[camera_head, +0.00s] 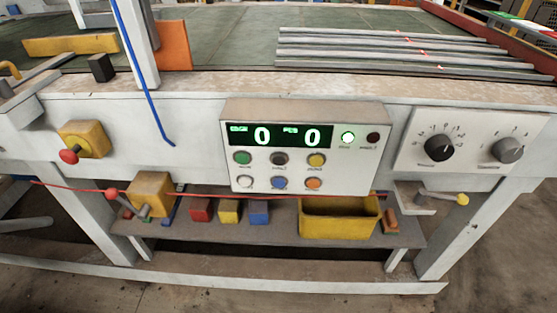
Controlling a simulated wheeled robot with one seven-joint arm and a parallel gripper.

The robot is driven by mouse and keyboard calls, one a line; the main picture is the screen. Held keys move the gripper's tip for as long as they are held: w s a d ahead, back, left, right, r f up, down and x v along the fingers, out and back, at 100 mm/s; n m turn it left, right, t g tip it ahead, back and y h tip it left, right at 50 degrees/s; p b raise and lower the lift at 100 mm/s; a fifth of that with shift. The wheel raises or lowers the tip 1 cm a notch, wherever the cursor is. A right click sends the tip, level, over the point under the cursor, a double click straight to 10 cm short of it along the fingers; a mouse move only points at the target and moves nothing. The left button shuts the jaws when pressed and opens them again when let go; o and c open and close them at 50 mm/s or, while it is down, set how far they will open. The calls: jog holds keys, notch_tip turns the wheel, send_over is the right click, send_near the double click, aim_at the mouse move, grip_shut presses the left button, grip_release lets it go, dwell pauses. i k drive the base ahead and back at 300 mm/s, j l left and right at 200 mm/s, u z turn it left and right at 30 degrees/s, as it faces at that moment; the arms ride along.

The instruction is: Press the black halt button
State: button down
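The control panel (335,182) is a pale box on the front of the white bench. Below the display are two rows of round buttons. The black button (279,158) is in the middle of the upper row, between a green button (242,158) and a yellow button (317,160). Its label is too small to read. The lower row has a white button (246,182), a blue button (279,183) and an orange button (313,183). My gripper is not in view.
A green lamp (348,137) is lit beside a dark red round (373,137). Two knobs (438,148) sit on a plate at right. A red mushroom button (69,156) is at left. A blue cable (143,90) hangs left of the panel. A shelf below holds a yellow bin (338,222).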

aim_at(278, 159)
jog(key=i+l, duration=0.1)
jog(key=l, duration=0.3)
jog(key=i+l+u, duration=0.1)
jog(key=l, duration=0.35)
jog(key=i+l, duration=0.15)
jog(key=l, duration=0.3)
